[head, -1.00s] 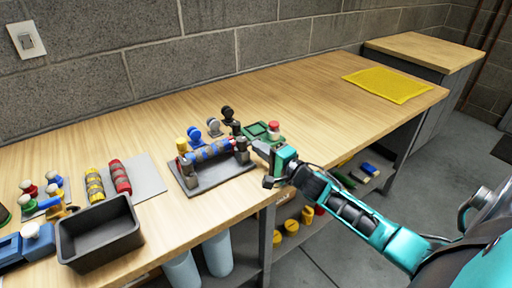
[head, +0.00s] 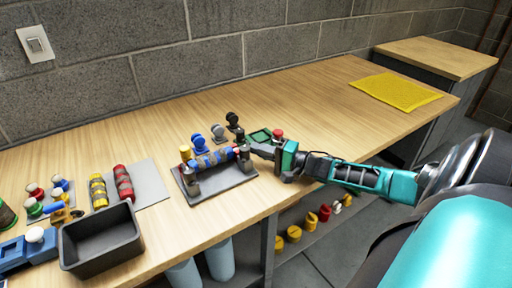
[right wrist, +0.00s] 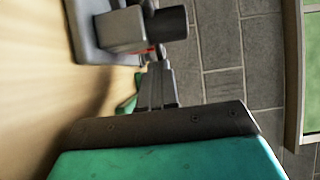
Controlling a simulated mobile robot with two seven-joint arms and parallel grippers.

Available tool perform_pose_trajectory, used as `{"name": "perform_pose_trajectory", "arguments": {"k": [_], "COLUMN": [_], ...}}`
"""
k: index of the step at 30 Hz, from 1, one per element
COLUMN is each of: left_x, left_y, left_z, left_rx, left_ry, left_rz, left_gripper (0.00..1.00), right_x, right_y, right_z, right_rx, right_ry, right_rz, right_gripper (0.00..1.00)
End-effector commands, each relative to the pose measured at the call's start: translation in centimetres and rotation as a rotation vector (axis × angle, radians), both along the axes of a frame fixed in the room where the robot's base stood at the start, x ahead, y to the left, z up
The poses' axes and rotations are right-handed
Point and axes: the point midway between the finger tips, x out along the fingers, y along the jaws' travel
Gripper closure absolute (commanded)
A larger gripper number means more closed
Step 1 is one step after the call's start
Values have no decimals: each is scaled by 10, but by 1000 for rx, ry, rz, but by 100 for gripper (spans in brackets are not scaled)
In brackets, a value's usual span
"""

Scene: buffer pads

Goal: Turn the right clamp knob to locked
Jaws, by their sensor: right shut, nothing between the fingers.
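The clamp fixture is a dark grey base plate (head: 222,178) near the table's front edge, with a blue-and-grey banded roller (head: 215,158) across it. A left post (head: 191,178) with a yellow knob (head: 185,152) stands at one end. The right clamp (head: 244,164) stands at the other end; its dark knob (right wrist: 168,23) shows in the right wrist view beside the grey clamp block (right wrist: 119,31), with a little red below. My right gripper (head: 254,149) is shut and empty, its fingertips just right of this clamp. In the wrist view the fingers (right wrist: 155,78) point at the knob; contact is unclear.
Behind the fixture stand blue and black round-topped pieces (head: 199,143). A green tray (head: 259,136) and a red-topped piece (head: 278,135) lie close behind my gripper. A black bin (head: 100,240) is at left. The table's far right is clear up to a yellow mat (head: 395,91).

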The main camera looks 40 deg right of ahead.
Motion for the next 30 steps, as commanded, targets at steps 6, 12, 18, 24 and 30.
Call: {"name": "perform_pose_trajectory", "arguments": {"k": [6, 12, 18, 24, 30], "left_x": [-1, 0, 3, 4, 4], "left_y": [-3, -5, -6, -6, -5], "left_z": [-2, -3, -1, 0, 0], "left_rx": [-2, -5, -7, -7, -7], "left_ry": [5, 3, -3, -7, -7], "left_rz": [-6, -12, -12, -11, -11], "left_gripper": [57, 57, 57, 57, 57], "right_x": [12, 20, 26, 30, 32], "right_y": [-1, 1, 3, 4, 6], "right_z": [0, 0, 0, 0, 0], "right_rx": [-2, -1, -1, -2, -1], "right_ry": [-2, -1, -1, -2, 0], "right_rz": [-1, -1, -1, -1, 0], "right_gripper": [100, 100, 100, 100, 100]}}
